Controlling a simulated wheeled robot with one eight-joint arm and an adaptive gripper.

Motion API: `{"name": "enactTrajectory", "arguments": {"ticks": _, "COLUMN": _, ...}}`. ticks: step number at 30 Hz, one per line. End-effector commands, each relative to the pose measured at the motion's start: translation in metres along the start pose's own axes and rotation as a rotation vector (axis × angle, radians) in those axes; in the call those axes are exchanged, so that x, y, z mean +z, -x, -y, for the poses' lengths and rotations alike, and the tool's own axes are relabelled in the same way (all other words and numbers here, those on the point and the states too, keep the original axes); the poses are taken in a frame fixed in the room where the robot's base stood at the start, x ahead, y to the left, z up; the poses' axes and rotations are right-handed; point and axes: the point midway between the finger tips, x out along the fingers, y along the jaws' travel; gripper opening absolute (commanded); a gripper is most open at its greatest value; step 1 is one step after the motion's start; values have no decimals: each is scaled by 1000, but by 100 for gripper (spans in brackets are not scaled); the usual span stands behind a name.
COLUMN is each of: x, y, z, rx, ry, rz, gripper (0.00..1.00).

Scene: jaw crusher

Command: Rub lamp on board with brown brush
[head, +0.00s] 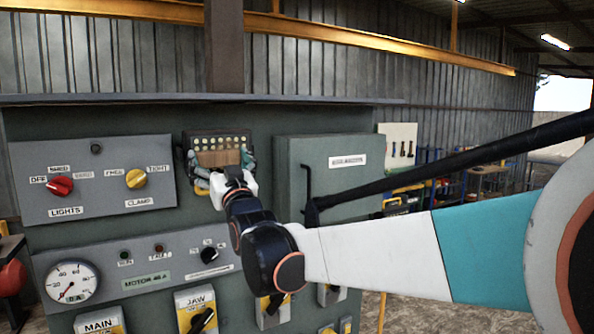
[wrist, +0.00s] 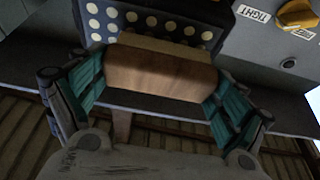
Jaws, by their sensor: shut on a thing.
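The lamp (head: 206,142) is a dark block with rows of pale round spots, on the upper middle of the green board (head: 262,128). It also shows at the top of the wrist view (wrist: 140,22). My gripper (head: 219,162) is in front of its lower part, shut on the brown brush (head: 219,158). In the wrist view the brush (wrist: 160,72) lies crosswise between the two teal-padded fingers. Its paler strip faces the lamp and overlaps the lower spots; I cannot tell whether it touches. Part of the lamp is hidden behind brush and fingers.
Left of the lamp is a grey panel (head: 90,205) with a red and a yellow knob. Right is a green box (head: 335,185) with a black handle. Below are a gauge (head: 72,281), a motor panel (head: 150,262) and several switches. A ledge (head: 130,99) runs above.

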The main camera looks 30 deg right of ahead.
Motion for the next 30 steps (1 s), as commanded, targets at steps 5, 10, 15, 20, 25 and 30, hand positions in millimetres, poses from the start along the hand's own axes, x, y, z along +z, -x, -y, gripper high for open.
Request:
{"name": "enactTrajectory", "arguments": {"ticks": 5, "x": 0, "y": -1, "z": 1, "rx": -1, "ry": 0, "rz": 0, "gripper": 72}}
{"name": "enactTrajectory", "arguments": {"ticks": 10, "x": 2, "y": -4, "z": 1, "rx": -1, "ry": 0, "rz": 0, "gripper": 72}}
{"name": "enactTrajectory", "arguments": {"ticks": 15, "x": 3, "y": -7, "z": 1, "rx": -1, "ry": 0, "rz": 0, "gripper": 72}}
{"name": "enactTrajectory", "arguments": {"ticks": 20, "x": 2, "y": -6, "z": -4, "rx": 1, "ry": 0, "rz": -1, "gripper": 72}}
{"name": "enactTrajectory", "arguments": {"ticks": 25, "x": 2, "y": -5, "z": -18, "rx": 2, "ry": 2, "rz": 0, "gripper": 72}}
{"name": "enactTrajectory", "arguments": {"ticks": 30, "x": 2, "y": -4, "z": -32, "rx": 1, "ry": 1, "rz": -1, "gripper": 72}}
